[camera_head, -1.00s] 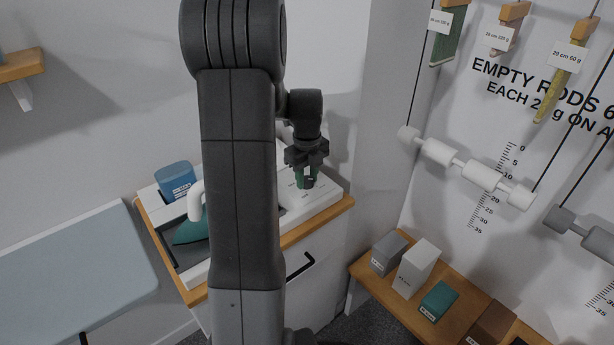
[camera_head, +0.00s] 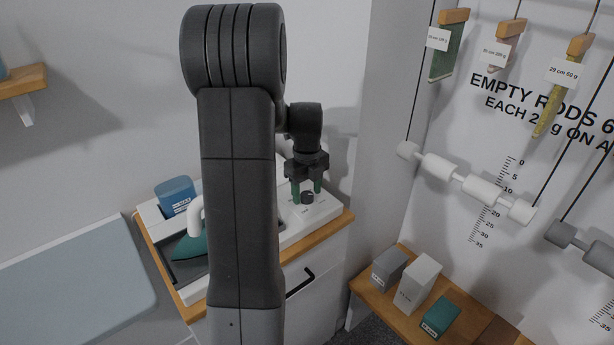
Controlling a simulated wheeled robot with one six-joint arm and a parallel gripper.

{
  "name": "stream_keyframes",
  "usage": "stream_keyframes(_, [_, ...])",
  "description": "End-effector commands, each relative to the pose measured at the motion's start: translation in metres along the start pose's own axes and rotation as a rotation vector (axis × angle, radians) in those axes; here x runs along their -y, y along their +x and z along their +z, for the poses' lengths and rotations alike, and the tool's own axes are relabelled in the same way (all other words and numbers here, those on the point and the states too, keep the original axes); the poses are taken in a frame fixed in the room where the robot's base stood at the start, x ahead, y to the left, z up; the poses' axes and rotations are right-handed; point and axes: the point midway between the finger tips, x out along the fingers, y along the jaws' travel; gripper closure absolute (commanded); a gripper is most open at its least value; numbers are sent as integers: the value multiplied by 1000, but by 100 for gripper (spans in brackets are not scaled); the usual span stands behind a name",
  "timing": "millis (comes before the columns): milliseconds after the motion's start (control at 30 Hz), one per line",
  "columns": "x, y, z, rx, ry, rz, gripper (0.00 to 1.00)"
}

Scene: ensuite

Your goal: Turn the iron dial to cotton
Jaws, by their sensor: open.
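The dial (camera_head: 307,198) is a small dark knob on the white panel (camera_head: 325,211) at the right end of the iron station. Small labels surround it, too small to read. My gripper (camera_head: 307,188) points down with its green-tipped fingers apart, just above or behind the dial. I cannot tell whether the fingers touch it. The iron (camera_head: 190,246), with a green body and white handle, rests in a dark tray to the left, partly hidden by my arm.
A blue box (camera_head: 176,194) stands behind the iron. The station sits on a wood-topped cabinet (camera_head: 343,222) with a black handle. A wooden bench (camera_head: 375,295) with several boxes stands at right. A pale blue board (camera_head: 75,275) is at left.

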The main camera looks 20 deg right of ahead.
Motion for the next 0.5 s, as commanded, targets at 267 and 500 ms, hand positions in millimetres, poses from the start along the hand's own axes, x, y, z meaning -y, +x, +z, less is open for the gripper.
stream_keyframes(267, [1,-54,1,6,0,-5,46])
stream_keyframes(500, [0,-105,0,4,0,-3,46])
